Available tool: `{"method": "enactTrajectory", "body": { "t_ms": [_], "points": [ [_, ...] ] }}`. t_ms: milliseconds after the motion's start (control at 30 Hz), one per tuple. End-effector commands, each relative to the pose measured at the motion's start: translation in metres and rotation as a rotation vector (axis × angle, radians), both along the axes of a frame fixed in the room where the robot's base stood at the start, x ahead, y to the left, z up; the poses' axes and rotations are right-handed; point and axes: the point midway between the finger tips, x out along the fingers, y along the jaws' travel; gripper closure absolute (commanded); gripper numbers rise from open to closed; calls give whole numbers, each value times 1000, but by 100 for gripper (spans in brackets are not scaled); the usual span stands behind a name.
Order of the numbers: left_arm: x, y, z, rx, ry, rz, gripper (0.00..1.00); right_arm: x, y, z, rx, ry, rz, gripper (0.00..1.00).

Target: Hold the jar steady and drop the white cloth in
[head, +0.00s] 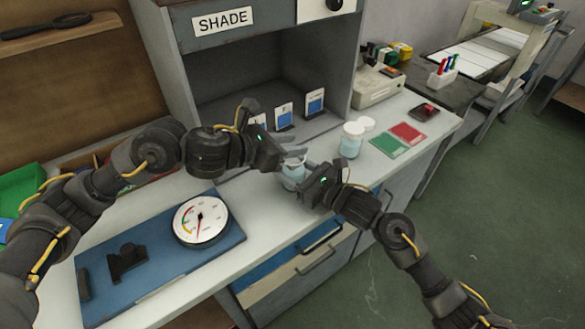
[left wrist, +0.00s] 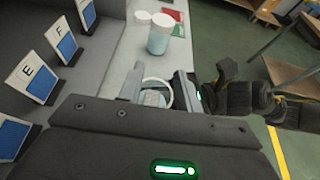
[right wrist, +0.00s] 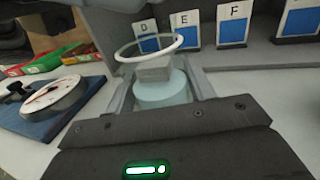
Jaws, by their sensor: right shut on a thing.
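A clear glass jar (head: 291,178) with pale blue liquid stands near the counter's front edge. My right gripper (head: 299,181) is shut on it, with a finger on each side of the glass in the right wrist view (right wrist: 162,92). A small pale grey-white piece, seemingly the white cloth (right wrist: 154,70), is inside the jar, below the rim and at the liquid. It also shows through the mouth in the left wrist view (left wrist: 153,99). My left gripper (head: 286,158) is just above the jar, its fingers apart with nothing seen between them.
Lettered cards (right wrist: 190,30) stand behind the jar. A round dial gauge (head: 200,220) on a blue board (head: 150,271) is to the left. The counter between is clear.

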Motion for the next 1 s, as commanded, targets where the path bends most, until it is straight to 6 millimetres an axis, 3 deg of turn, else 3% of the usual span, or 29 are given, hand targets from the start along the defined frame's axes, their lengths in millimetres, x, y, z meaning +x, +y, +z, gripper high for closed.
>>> {"method": "enactTrajectory", "body": {
  "t_ms": [100,467,1000],
  "points": [
    [0,0,0,0,0,0,54,0,0,0,0,0,0,73],
    [-5,7,5,-1,-2,1,54,0,0,0,0,0,0,73],
    [-58,81,41,0,-2,1,54,0,0,0,-1,1,0,73]
  ]
}}
